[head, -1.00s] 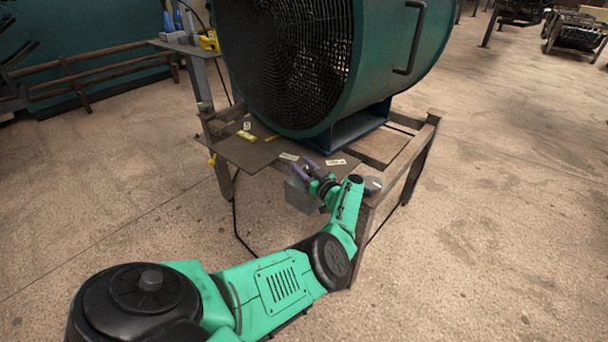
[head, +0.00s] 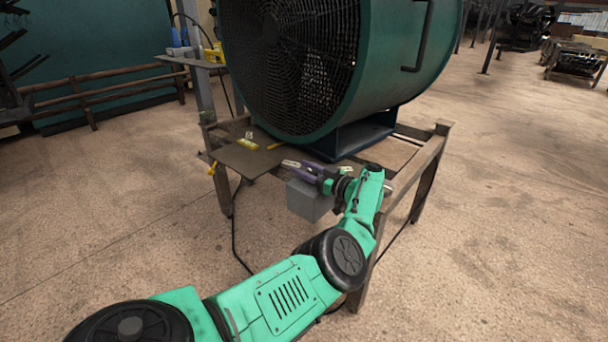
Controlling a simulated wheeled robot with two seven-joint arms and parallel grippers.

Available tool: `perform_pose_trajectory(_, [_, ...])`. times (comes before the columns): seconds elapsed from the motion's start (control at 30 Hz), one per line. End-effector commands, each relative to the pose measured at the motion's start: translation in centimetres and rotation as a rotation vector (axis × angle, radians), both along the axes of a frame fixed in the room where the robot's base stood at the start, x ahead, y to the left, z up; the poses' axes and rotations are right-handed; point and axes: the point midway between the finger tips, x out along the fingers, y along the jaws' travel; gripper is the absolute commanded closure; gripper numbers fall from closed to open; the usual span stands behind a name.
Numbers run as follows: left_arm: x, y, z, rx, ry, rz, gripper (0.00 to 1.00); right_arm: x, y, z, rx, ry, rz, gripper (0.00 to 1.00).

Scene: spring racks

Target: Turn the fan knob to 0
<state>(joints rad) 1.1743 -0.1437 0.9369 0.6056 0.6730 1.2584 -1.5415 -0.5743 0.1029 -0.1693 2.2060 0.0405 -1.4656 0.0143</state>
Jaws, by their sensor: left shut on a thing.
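The big green drum fan (head: 395,60) with a dark wire grille (head: 285,60) stands on a metal frame stand (head: 425,160). A grey control box (head: 308,203) hangs at the front of the stand, below the fan. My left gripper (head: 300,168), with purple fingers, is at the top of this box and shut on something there. What it grips is hidden by the fingers and wrist, and I cannot make out the knob or its setting. My right gripper does not show.
A flat plate (head: 243,158) with small yellow labelled items lies on the stand, left of my gripper. A small side table (head: 190,58) with bottles stands behind left. A black cable (head: 234,235) hangs to the floor. Open floor (head: 110,200) lies to the left.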

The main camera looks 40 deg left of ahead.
Motion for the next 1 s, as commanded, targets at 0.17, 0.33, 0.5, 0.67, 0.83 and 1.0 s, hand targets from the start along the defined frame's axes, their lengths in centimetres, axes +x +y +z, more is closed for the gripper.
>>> perform_pose_trajectory(0.17, [-0.1,0.0,0.0,0.000,0.000,0.008,1.00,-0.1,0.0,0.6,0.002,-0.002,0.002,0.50])
perform_pose_trajectory(0.33, [-0.1,0.1,0.0,0.000,0.000,0.009,1.00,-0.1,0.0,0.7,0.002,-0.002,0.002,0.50])
perform_pose_trajectory(0.5, [-0.1,0.1,0.0,0.000,0.000,0.009,0.35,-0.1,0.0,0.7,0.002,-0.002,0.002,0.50])
perform_pose_trajectory(0.67, [-0.1,0.0,0.0,0.000,0.000,0.008,0.24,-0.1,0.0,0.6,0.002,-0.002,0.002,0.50])
perform_pose_trajectory(0.83, [0.0,0.0,0.0,0.000,0.000,0.007,0.24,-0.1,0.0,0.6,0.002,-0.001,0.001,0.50])
perform_pose_trajectory(1.0, [0.1,-1.6,0.1,0.000,0.000,0.003,0.24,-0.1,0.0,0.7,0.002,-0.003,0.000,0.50])
